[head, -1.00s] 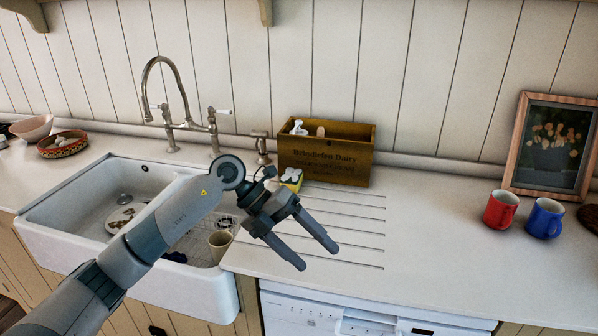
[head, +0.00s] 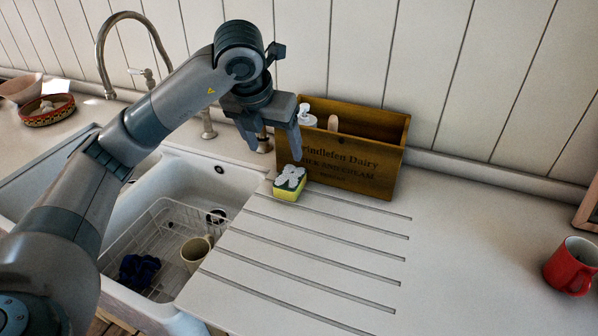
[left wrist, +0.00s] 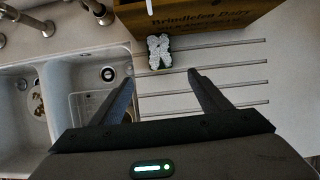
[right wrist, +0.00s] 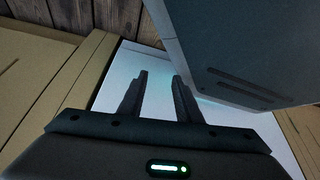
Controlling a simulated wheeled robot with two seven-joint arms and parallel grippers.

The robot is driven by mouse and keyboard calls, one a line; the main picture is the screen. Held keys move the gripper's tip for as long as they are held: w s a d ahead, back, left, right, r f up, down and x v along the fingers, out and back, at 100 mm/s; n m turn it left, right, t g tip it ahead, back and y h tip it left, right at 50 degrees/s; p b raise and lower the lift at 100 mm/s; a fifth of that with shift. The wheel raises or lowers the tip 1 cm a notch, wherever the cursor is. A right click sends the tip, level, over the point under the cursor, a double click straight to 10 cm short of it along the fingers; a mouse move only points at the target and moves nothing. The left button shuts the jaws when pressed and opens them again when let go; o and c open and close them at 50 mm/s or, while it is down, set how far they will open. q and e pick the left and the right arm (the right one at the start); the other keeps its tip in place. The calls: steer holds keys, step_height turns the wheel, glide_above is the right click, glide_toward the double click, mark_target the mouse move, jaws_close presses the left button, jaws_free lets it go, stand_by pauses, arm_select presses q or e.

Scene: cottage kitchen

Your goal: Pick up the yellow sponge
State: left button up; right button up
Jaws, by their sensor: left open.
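The yellow sponge (head: 290,184) lies on the ridged drainboard in front of the wooden box, with a green top layer and a white patch on top. In the left wrist view the sponge (left wrist: 159,53) shows just beyond and between the fingertips, mostly its white top. My left gripper (head: 277,150) is open and empty, pointing down above the sponge in the head view, with no visible contact. My right gripper (right wrist: 160,76) shows only in its own wrist view, fingers apart and nothing between them.
A wooden box (head: 350,165) holding bottles stands right behind the sponge. The sink (head: 168,190) with a wire rack and a beige cup (head: 195,252) is to the left. A red mug (head: 572,266) stands far right. The drainboard in front is clear.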

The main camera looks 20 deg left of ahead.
arm_select(q)
steer(key=shift+w+r, duration=0.1)
steer(key=shift+w, duration=0.05)
arm_select(e)
steer(key=shift+w, duration=0.25)
arm_select(q)
steer(key=p, duration=0.3)
glide_toward(288, 180)
steer(key=x, duration=0.5)
steer(key=shift+f, duration=0.2)
arm_select(e)
steer(key=s+d+f+g+h, duration=0.1)
steer(key=s+d, duration=0.3)
steer(key=s, duration=0.7)
steer(key=shift+d+g, duration=0.2)
steer(key=shift+g, duration=0.7)
arm_select(q)
steer(key=shift+w+f, duration=0.1)
arm_select(e)
steer(key=shift+s+r, duration=0.1)
